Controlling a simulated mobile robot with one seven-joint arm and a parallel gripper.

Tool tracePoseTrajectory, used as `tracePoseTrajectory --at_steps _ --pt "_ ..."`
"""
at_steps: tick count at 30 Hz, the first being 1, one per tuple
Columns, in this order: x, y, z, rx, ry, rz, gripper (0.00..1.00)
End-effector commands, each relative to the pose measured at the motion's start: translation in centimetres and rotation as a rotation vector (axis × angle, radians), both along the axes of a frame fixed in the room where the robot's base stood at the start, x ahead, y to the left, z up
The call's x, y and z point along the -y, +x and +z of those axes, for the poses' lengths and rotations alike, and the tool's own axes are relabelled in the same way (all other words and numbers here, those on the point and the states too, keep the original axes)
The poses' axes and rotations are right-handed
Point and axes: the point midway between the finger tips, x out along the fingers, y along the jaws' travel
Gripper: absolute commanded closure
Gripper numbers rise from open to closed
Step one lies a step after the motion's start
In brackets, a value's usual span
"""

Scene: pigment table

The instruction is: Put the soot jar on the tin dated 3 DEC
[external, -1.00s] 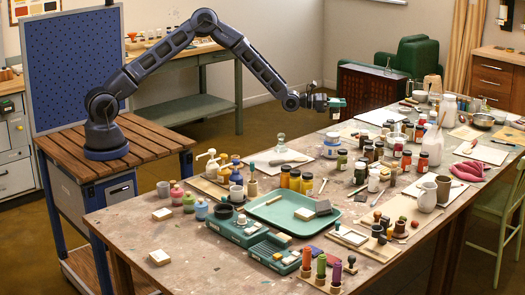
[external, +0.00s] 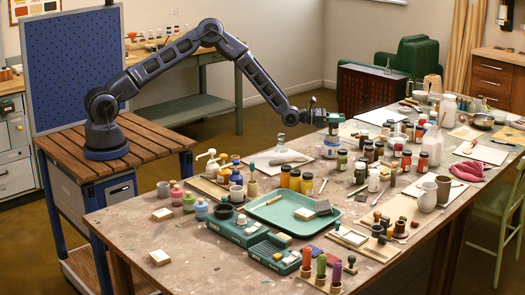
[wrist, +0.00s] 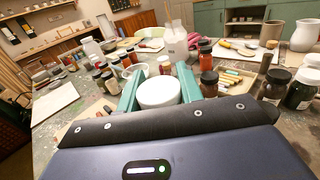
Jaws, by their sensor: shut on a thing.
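My gripper (external: 333,124) points down at the far-left side of the table. Its green fingers are shut around the top of a white-lidded jar with a blue band (external: 331,150). The round white lid (wrist: 160,93) shows between the fingers in the wrist view. The jar's base appears to stand on the table. Its label is hidden or too small to read. I cannot tell which of the dark jars is the soot jar, or which thing is the tin dated 3 DEC.
Several dark-lidded jars stand close to the right of my gripper, including an amber jar (external: 342,161). A green tray (external: 268,214) lies nearer. Dark jars (wrist: 272,84) stand at the right in the wrist view.

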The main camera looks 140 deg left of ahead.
Motion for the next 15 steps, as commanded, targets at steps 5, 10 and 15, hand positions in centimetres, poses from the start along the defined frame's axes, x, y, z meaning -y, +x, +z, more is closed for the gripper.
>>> tracePoseTrajectory --at_steps 5,10,15 --pt "0.00 0.00 -0.16 0.000 0.000 0.000 0.42" --pt "0.00 0.00 -0.16 0.000 0.000 0.000 0.42" --pt "0.00 -0.01 0.08 0.000 0.000 0.000 0.42"
